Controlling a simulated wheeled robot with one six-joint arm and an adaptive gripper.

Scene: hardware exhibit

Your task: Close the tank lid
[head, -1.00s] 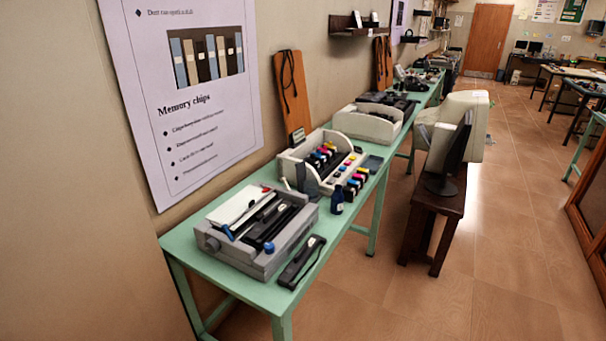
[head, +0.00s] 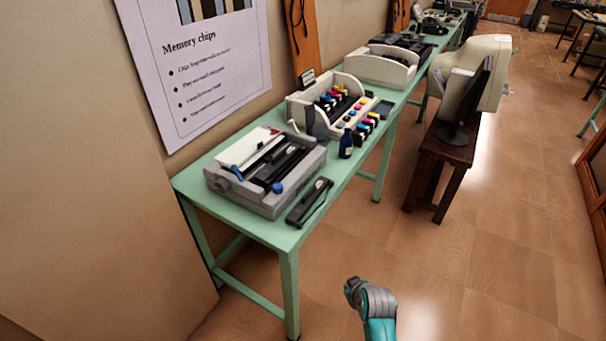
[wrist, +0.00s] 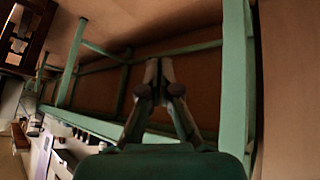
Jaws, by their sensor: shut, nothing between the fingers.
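A cream ink-tank printer (head: 305,108) stands open on the green table in the head view. Coloured ink parts show inside it, and a small block with coloured caps (head: 366,128) sits at its front right. The tank lid is too small to make out clearly. My gripper (wrist: 154,68) is shut and empty in the wrist view, with the table's green legs and rails beyond it. A grey and teal part of my arm shows low in the head view, over the floor and well apart from the printer.
The green table (head: 300,232) also holds a grey dot-matrix printer (head: 262,195), a black handheld device (head: 310,202) and a dark blue bottle (head: 346,145). A monitor stands on a dark wooden stand (head: 437,165) to the right. The floor (head: 465,270) in front is clear.

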